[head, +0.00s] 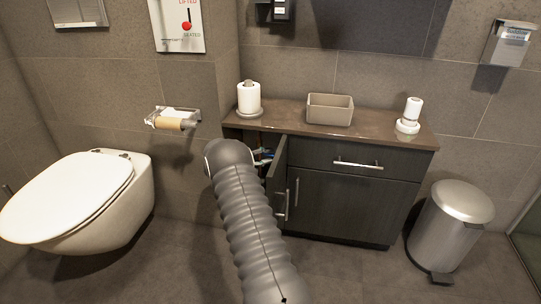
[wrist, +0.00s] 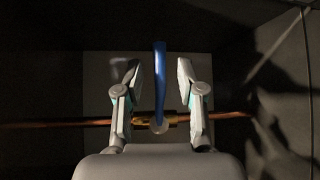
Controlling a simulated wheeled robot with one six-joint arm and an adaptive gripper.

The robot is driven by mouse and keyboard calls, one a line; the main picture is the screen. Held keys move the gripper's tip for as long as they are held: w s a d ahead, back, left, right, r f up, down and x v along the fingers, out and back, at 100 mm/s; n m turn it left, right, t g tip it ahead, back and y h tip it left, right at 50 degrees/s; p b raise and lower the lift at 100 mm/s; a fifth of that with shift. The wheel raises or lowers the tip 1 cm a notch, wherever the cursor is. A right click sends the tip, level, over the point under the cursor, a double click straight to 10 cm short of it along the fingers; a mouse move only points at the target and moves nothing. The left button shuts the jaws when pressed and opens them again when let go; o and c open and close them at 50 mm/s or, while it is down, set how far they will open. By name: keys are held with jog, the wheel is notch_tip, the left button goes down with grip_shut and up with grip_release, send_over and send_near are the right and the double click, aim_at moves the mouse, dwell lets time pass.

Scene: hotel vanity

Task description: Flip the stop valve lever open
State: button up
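The blue stop valve lever (wrist: 160,85) stands upright in the wrist view, across a horizontal copper pipe (wrist: 60,123). Its lower end meets the valve body (wrist: 158,124) on the pipe. My gripper (wrist: 158,68) is open, with one finger on each side of the lever. Gaps show between the lever and both fingers. In the head view my arm reaches into the left side of the vanity cabinet (head: 345,205) and hides most of the opening. My gripper cannot be made out clearly there.
The cabinet door (head: 278,175) stands open just right of my arm. The counter (head: 285,113) holds a paper roll (head: 249,97), a tan box (head: 330,109) and a white dispenser (head: 411,113). A toilet (head: 90,195) is at left, a metal bin (head: 450,225) at right.

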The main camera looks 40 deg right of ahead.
jog(key=shift+d+f, duration=0.15)
jog(key=shift+d, duration=0.75)
grip_shut()
